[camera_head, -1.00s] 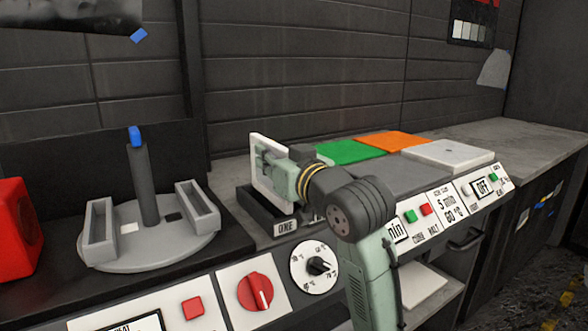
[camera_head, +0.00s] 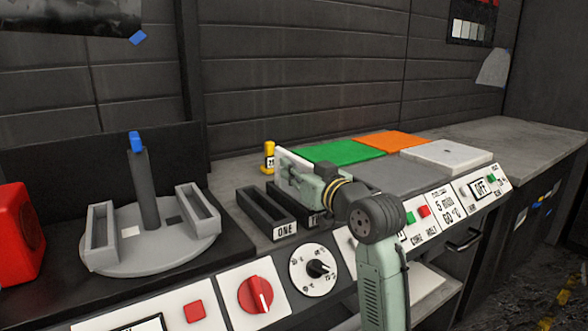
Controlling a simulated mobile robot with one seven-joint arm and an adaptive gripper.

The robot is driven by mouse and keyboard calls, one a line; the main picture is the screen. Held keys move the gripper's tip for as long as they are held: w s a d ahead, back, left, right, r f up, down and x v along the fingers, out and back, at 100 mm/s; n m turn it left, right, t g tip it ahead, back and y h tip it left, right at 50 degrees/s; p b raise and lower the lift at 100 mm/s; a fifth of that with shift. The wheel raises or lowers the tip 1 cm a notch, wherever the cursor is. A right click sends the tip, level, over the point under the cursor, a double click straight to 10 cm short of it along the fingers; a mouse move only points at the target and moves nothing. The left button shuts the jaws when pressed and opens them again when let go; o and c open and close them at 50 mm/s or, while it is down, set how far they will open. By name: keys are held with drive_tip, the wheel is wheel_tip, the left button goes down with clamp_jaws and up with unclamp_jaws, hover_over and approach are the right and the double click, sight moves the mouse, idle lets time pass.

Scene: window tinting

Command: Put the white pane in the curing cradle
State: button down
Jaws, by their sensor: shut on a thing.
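My gripper (camera_head: 304,184) is shut on the white pane (camera_head: 283,156) and holds it upright, on edge. Only the pane's upper left part shows; the gripper hides the rest. The pane is over or in the second of two black slotted holders, right of the holder labelled ONE (camera_head: 268,212), which looks empty. I cannot tell whether its lower edge touches that holder. A grey round stand (camera_head: 150,247) with a central post and two upright troughs stands at the left; its troughs look empty. I cannot tell which of these is the curing cradle.
Green (camera_head: 328,152), orange (camera_head: 390,141) and white (camera_head: 447,154) flat panels lie on the counter behind and right. A yellow marker (camera_head: 269,156) stands behind the holders. A control panel with a red knob (camera_head: 257,295) runs along the front. The far right counter is clear.

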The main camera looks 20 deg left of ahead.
drive_tip(key=shift+f, duration=0.1)
drive_tip(key=shift+f, duration=0.1)
drive_tip(key=c, duration=1.6)
unclamp_jaws()
drive_tip(key=shift+r, duration=0.35)
drive_tip(key=b+v, duration=0.1)
drive_tip(key=v, duration=1.1)
drive_tip(key=shift+f+b, duration=0.15)
drive_tip(key=shift+b, duration=0.25)
